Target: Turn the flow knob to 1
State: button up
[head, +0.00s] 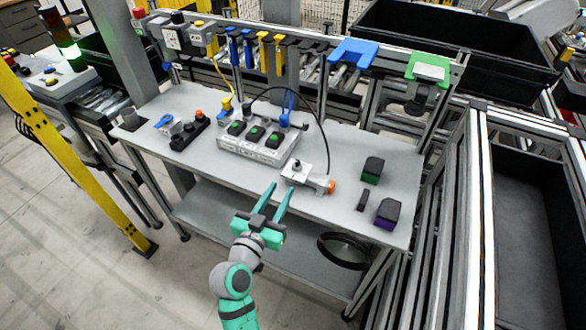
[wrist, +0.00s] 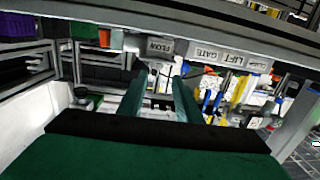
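The flow knob (head: 297,164) is a small dark knob on top of a light grey box (head: 303,174) near the table's front middle. Its setting is too small to read. In the wrist view a FLOW label (wrist: 160,46) shows ahead of the fingers; the knob itself is not clear there. My gripper (head: 281,187) has two long teal fingers, spread apart and pointing at the table just left of and in front of the box. In the wrist view the gripper (wrist: 159,78) is also open, with nothing held between the fingers.
An orange button (head: 331,187) is at the box's right end. A grey panel with several green buttons (head: 256,133) stands behind left. Dark blocks with green (head: 373,170) and purple (head: 388,211) stand right. A black cable (head: 318,113) arches behind the box.

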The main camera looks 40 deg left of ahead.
aim_at(296, 164)
jog(key=shift+y, duration=0.6)
jog(key=w, duration=0.3)
jog(key=w+a+r, duration=0.1)
jog(key=w, duration=0.4)
jog(key=shift+w+a+r, duration=0.25)
jog(key=shift+w+r, duration=0.15)
jog(key=shift+n, duration=0.3)
jog(key=shift+c, duration=0.3)
grip_shut()
